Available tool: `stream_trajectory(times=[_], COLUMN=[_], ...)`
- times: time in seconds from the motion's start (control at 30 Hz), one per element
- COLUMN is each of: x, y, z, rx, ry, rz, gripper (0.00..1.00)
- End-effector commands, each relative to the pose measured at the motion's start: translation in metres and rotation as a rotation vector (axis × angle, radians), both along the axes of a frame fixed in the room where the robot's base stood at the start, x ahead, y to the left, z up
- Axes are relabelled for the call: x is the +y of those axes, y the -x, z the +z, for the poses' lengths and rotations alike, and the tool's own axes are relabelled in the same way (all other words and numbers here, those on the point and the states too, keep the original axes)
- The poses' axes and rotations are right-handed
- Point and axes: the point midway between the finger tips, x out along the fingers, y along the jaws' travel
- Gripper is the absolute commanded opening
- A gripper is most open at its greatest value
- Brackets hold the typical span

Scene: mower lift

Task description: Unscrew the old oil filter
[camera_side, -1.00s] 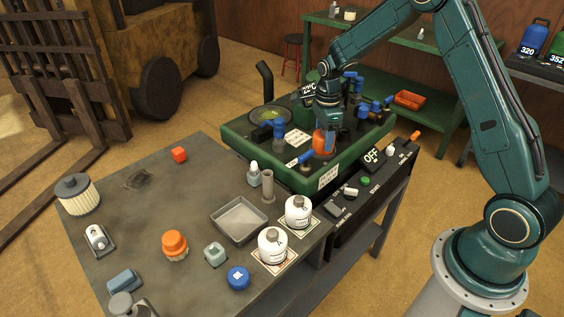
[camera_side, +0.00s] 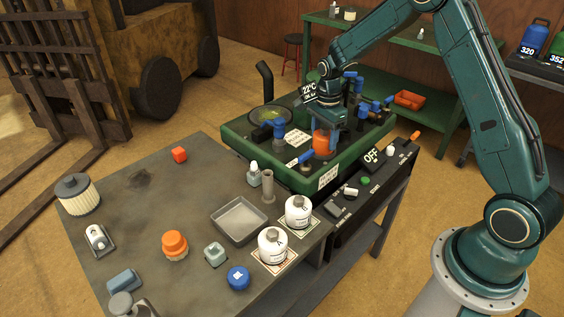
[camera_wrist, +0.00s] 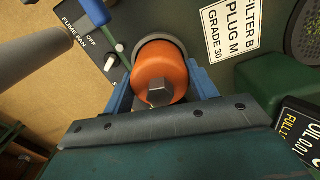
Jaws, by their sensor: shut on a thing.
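The old oil filter (camera_side: 321,142) is an orange cylinder standing upright on the green mower deck (camera_side: 240,148). My gripper (camera_side: 323,128) is over the filter from above. In the wrist view its blue fingers (camera_wrist: 160,88) lie on both sides of the filter, shut on it. The filter's far side and base are partly hidden.
Blue-handled parts (camera_side: 279,128) stand close around the filter. A label plate (camera_wrist: 232,32) is beside it. A black control panel (camera_side: 372,158) reads OFF.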

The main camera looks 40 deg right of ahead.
Motion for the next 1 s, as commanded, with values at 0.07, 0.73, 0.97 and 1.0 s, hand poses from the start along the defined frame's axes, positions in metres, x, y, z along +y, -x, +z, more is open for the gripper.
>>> stream_trajectory(times=[0.07,0.73,0.97,1.0], x=[-0.0005,-0.0005,-0.0005,-0.0005], y=[-0.0006,-0.0006,-0.0006,-0.0006], z=[0.0004,0.0004,0.0004,0.0004], rx=[-0.003,-0.003,-0.003,-0.003], ry=[0.001,0.001,0.001,0.001], rz=[0.061,0.238,0.355,0.387], gripper=[0.34,0.34,0.34,0.34])
